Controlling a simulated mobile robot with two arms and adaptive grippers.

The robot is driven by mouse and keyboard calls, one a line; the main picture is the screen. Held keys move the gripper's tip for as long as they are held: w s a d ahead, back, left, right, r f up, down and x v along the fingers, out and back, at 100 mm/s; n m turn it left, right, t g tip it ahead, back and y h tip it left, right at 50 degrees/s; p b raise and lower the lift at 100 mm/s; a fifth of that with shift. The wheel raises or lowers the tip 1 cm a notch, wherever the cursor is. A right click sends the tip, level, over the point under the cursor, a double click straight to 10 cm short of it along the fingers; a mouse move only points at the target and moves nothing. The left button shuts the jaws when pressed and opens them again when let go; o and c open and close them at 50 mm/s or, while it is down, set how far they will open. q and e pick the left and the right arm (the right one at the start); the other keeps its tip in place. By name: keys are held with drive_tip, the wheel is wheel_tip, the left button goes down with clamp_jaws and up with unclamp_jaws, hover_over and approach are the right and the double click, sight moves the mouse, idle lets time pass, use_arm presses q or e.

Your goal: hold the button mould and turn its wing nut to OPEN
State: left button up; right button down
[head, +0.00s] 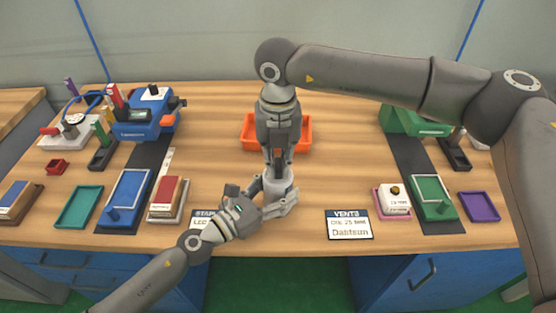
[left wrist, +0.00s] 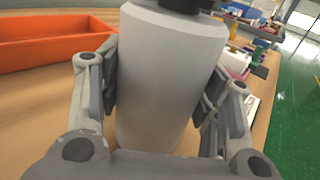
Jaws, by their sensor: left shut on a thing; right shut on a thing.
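The button mould (head: 281,186) is a light grey upright cylinder near the middle of the table's front part. It fills the middle of the left wrist view (left wrist: 165,85), where a dark part shows at its top edge. My left gripper (head: 266,199) is shut around the mould's side, with one finger on each side of it in the left wrist view (left wrist: 162,92). My right gripper (head: 279,158) points straight down over the mould's top and is shut. The wing nut is hidden by it, and I cannot read any OPEN mark.
An orange tray (head: 304,134) stands just behind the mould and shows in the left wrist view (left wrist: 50,42). A STAMPS-like card (head: 203,216) and a VENTS card (head: 349,224) lie at the front edge. Blue (head: 146,122) and green (head: 402,121) machines stand left and right.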

drive_tip(key=n, duration=1.2)
drive_tip(key=shift+n, duration=0.3)
drive_tip(key=shift+w+n, duration=0.1)
drive_tip(key=shift+n, duration=1.8)
drive_tip(key=shift+d, duration=0.1)
drive_tip(key=c, duration=1.5)
unclamp_jaws()
use_arm(q)
drive_tip(key=shift+r, duration=0.1)
